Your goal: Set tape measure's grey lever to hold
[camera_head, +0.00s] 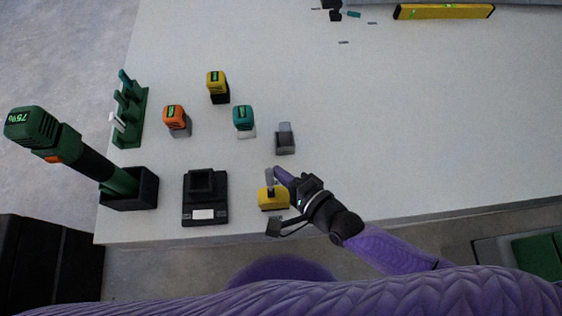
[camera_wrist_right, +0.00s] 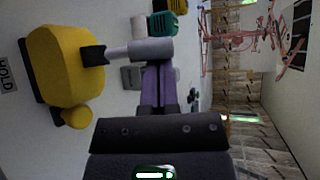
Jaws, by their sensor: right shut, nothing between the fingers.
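The yellow tape measure (camera_head: 272,199) sits near the table's front edge, and it fills the left of the right wrist view (camera_wrist_right: 62,68). Its grey lever (camera_head: 268,177) points away from the front edge; in the wrist view the lever (camera_wrist_right: 150,50) sticks out from a dark pivot on the yellow body. A HOLD label (camera_wrist_right: 7,76) shows beside the body. My right gripper (camera_head: 281,173) is shut and empty, its purple fingertips close beside the right side of the lever's end. I cannot tell if they touch. My left gripper is not in view.
A black charger base (camera_head: 205,217) stands left of the tape measure. A small grey holder (camera_head: 285,144) is just beyond it. Orange (camera_head: 174,115), yellow (camera_head: 216,80) and teal (camera_head: 243,116) packs stand farther back. The table's right side is clear.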

